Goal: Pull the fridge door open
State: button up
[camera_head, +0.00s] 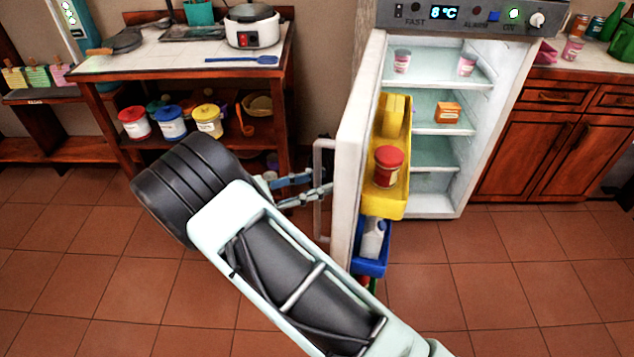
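The white fridge (440,207) stands at the centre right with its door (350,140) swung wide open toward me, seen nearly edge-on. The lit shelves and the door bins show. The door's pale vertical handle (318,222) is on the door's left-facing outer side. My gripper (318,184) is at the handle's middle, with one finger crossing in front of the bar and the other reaching behind it. The fingers are close together and look shut on the handle; the exact contact is too small to see.
A yellow bin (395,190) with a red-lidded jar and a blue bin (372,262) hang inside the door. A wooden shelf table (105,92) stands at the left, close behind my arm. Wooden cabinets (560,150) are at the right. The tiled floor (480,290) in front is clear.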

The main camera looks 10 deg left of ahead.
jog(key=v, duration=1.2)
